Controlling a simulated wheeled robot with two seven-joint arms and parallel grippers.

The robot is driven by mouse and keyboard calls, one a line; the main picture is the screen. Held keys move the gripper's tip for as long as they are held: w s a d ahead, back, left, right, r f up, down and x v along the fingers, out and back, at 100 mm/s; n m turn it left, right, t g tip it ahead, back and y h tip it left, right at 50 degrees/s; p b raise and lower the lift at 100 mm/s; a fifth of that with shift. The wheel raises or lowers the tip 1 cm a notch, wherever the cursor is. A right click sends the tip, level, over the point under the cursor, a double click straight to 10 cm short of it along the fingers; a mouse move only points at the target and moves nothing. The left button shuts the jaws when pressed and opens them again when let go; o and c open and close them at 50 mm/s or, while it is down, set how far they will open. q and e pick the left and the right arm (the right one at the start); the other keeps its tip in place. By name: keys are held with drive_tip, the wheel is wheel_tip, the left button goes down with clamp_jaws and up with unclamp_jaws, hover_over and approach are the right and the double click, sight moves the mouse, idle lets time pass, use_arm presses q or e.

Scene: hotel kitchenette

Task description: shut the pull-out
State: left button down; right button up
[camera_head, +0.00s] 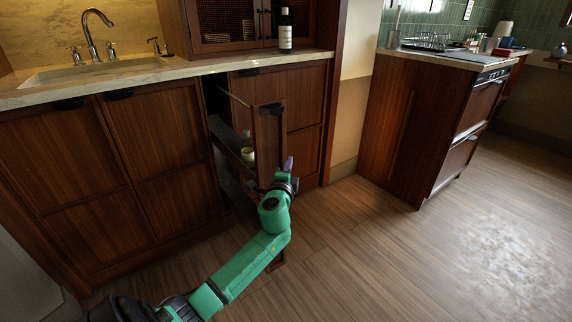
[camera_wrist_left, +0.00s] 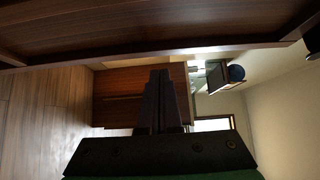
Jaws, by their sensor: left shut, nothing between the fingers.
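The pull-out (camera_head: 268,136) is a tall, narrow dark-wood unit standing out from the lower cabinets, so its side shelf rails show. A small pale-green item (camera_head: 247,154) sits on a shelf inside it. My green left arm reaches up from the bottom, and my left gripper (camera_head: 288,166) is at the room side of the pull-out's front panel, low down. Its fingers (camera_wrist_left: 158,100) are shut and empty in the wrist view. Whether they touch the panel I cannot tell. A dark wood surface (camera_wrist_left: 150,30) spans the top of the wrist view. My right gripper is not in view.
Closed cabinet doors (camera_head: 150,140) flank the pull-out under a pale counter (camera_head: 140,75) with a sink. A bottle (camera_head: 285,30) stands on the counter. A wooden island (camera_head: 405,130) stands to the right. The wood floor (camera_head: 400,260) between is clear.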

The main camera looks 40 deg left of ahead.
use_arm(q)
drive_tip(key=shift+w+a, duration=0.25)
drive_tip(key=shift+a, duration=0.6)
drive_tip(key=shift+a, duration=0.15)
